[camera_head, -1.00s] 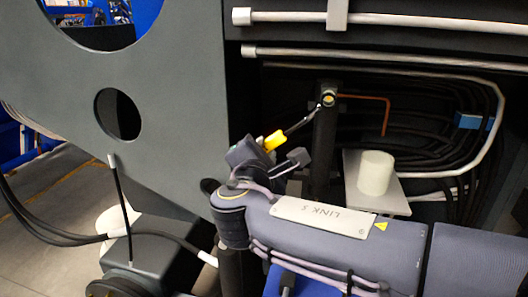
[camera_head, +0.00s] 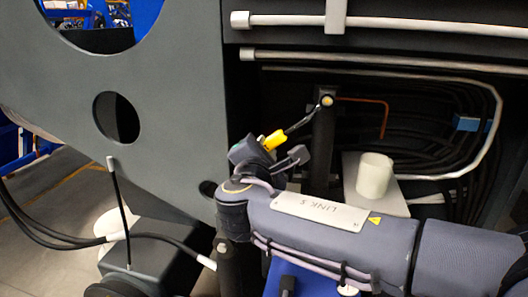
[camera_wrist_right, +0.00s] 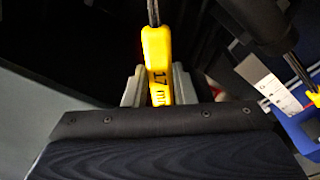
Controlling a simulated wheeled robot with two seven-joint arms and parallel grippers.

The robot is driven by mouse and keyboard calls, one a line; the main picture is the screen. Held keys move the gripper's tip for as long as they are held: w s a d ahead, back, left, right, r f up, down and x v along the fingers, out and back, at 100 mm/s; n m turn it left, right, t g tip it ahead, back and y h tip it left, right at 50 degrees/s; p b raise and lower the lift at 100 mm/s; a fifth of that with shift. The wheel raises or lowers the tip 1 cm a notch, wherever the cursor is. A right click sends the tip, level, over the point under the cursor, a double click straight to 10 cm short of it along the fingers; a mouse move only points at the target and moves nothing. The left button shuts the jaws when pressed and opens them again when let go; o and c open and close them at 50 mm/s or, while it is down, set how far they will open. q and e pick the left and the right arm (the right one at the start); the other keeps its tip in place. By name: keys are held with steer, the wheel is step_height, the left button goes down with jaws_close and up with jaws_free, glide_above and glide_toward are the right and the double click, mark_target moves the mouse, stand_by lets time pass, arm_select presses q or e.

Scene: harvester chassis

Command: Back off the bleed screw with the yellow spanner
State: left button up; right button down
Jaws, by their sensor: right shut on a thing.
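The yellow spanner (camera_head: 274,140) has a yellow handle and a dark shaft that slants up to the right. Its handle, marked "17 mm" (camera_wrist_right: 157,60), fills the middle of the right wrist view. My right gripper (camera_wrist_right: 158,88) is shut on this handle, one finger on each side. The brass-coloured bleed screw (camera_head: 327,100) sits at the top of a dark upright post. The spanner's far end reaches the screw in the head view; I cannot tell whether its jaw is fully seated. The spanner head is out of the right wrist view. My left gripper is not in view.
A copper pipe (camera_head: 365,99) bends down right of the screw. A white cylinder (camera_head: 374,175) stands on a grey plate below it. The large grey chassis panel (camera_head: 175,90) is close on the left. Dark hoses curve behind. A blue thing with a white label (camera_wrist_right: 275,92) shows at right.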

steer(key=shift+d, duration=0.1)
stand_by(0.3)
steer(key=shift+s+d+f+n, duration=0.25)
steer(key=shift+d+f+n, duration=0.9)
steer(key=shift+n, duration=0.15)
steer(key=shift+s+d+f+n+h+p, duration=0.25)
steer(key=shift+d+f+n, duration=0.2)
steer(key=shift+d+n, duration=0.25)
steer(key=shift+s+d+f+n+h+p, duration=0.1)
steer(key=shift+d+f+n+p, duration=0.3)
steer(key=shift+d, duration=0.35)
